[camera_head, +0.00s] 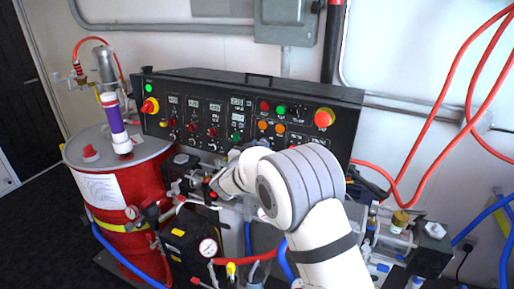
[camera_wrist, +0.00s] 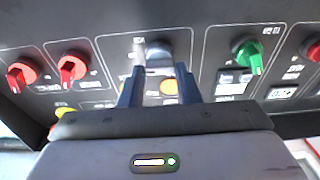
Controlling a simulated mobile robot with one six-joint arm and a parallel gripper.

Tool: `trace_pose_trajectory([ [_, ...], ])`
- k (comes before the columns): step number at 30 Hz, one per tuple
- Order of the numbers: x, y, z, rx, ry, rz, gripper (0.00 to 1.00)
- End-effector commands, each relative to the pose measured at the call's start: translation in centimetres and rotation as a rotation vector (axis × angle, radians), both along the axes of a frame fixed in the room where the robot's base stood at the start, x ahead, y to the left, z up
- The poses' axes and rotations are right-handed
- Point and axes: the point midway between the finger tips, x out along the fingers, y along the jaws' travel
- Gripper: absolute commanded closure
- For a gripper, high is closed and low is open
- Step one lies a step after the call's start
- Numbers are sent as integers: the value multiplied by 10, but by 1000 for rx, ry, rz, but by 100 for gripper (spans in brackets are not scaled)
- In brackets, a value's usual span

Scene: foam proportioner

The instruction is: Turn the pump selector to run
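The black control panel (camera_head: 342,147) carries several knobs, buttons and small displays in the head view. In the wrist view, a dark grey knob (camera_wrist: 158,50) stands just beyond my gripper (camera_wrist: 158,72), roughly between the fingertips. The two fingers are apart, and I see nothing held between them; whether they touch the knob I cannot tell. The labels are too small to read, so I cannot confirm that this knob is the pump selector or where it points. In the head view my arm hides my fingertips.
Red knobs (camera_wrist: 72,67) lie left of my gripper and a green knob (camera_wrist: 248,55) lies right. An orange button (camera_wrist: 168,88) sits between the fingers, lower down. A red drum (camera_head: 150,185) stands left; a black box with a gauge (camera_head: 207,247) and hoses crowd below the panel.

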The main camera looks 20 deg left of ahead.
Motion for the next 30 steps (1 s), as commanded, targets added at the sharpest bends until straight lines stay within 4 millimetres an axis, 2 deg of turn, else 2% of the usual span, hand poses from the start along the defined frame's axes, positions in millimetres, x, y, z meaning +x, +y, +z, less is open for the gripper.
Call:
trace_pose_trajectory([
  [1, 0, 0, 0, 0, 0, 0, 75],
  [9, -1, 1, 0, 0, 0, 1, 95],
  [20, -1, 1, -3, 77, -7, -12, 95],
  [30, -1, 2, -5, 333, -29, -58, 95],
])
